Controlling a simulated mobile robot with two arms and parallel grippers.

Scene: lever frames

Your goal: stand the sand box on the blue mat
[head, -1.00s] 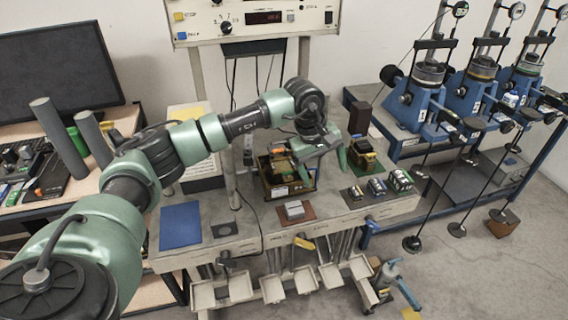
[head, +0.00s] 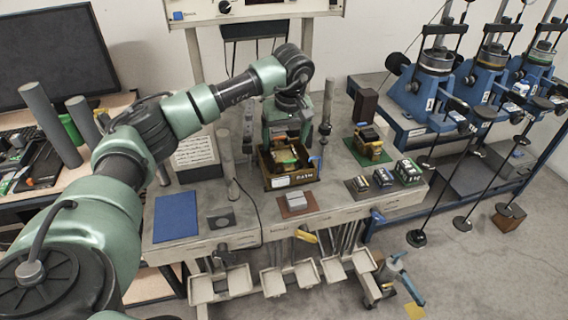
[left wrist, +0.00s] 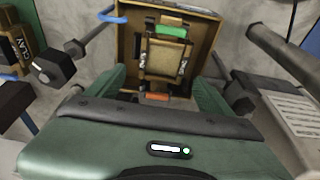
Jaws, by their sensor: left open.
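A sand-coloured box (head: 287,158) with dark parts lies among other small boxes in a brown open crate (head: 292,181) on the bench. My left gripper (head: 288,138) is open above the crate, pointing down. In the left wrist view its green fingers (left wrist: 160,88) stand either side of the near end of the crate's contents; contact cannot be told. The blue mat (head: 177,217) lies flat and bare at the bench's left front. My right gripper is out of view.
Grey posts (head: 327,112) stand close beside the crate. A brown mat (head: 297,204) with a grey block lies in front of it. Yellow-black boxes (head: 368,138) stand on a green mat to the right. Small boxes (head: 408,171) stand at the bench's right end.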

